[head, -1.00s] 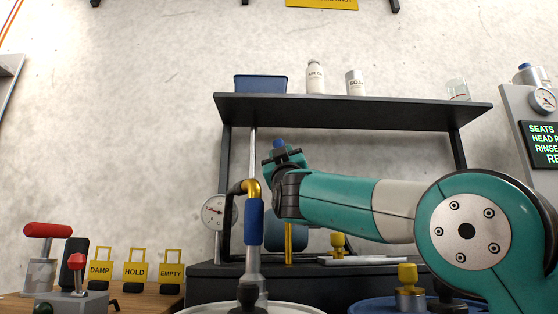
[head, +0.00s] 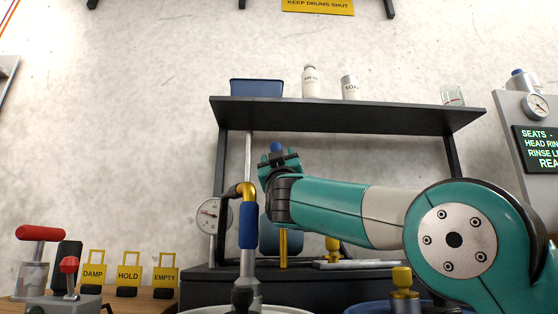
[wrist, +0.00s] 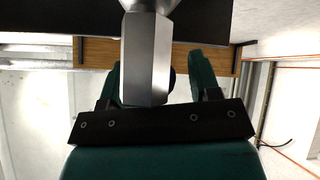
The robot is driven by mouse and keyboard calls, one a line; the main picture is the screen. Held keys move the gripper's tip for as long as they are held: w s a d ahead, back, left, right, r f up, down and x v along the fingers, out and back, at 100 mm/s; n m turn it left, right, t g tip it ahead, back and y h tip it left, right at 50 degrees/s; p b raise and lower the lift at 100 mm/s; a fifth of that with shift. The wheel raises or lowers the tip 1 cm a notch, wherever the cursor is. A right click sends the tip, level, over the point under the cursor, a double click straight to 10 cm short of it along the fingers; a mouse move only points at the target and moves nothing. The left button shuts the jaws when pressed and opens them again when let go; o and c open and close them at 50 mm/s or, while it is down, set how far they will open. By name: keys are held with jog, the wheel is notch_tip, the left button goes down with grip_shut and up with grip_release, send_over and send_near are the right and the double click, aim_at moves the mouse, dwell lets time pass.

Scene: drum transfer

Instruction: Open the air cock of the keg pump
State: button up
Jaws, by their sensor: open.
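A pipe fitting with a gold elbow (head: 246,188) and a blue sleeve (head: 249,226) stands above a drum at the lower middle of the head view. It may be the keg pump. I cannot single out the air cock. My gripper (head: 279,157) is open, high beside the elbow on its right, below the shelf. A small blue cap (head: 277,147) shows at the gripper; I cannot tell what it belongs to. In the wrist view, a faceted metal post (wrist: 146,55) lies between the two teal fingers of my gripper (wrist: 161,80). Contact cannot be told.
A dark shelf (head: 340,115) with a blue bin (head: 257,86) and bottles spans above. A dial gauge (head: 208,215) is left of the elbow. A red-handled lever (head: 40,233) and yellow tags (head: 128,275) stand at lower left. A blue drum rim lies at lower right.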

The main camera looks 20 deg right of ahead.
jog(key=shift+s, duration=0.1)
jog(key=shift+s+a+f, duration=0.1)
jog(key=shift+s+f, duration=0.05)
jog(key=shift+f, duration=0.05)
jog(key=s+a+f+p, duration=0.1)
jog(key=s+a, duration=0.2)
jog(key=s, duration=1)
jog(key=shift+a+f+p, duration=0.2)
jog(key=shift+f+p, duration=0.15)
jog(key=shift+f, duration=0.05)
jog(key=shift+s, duration=0.1)
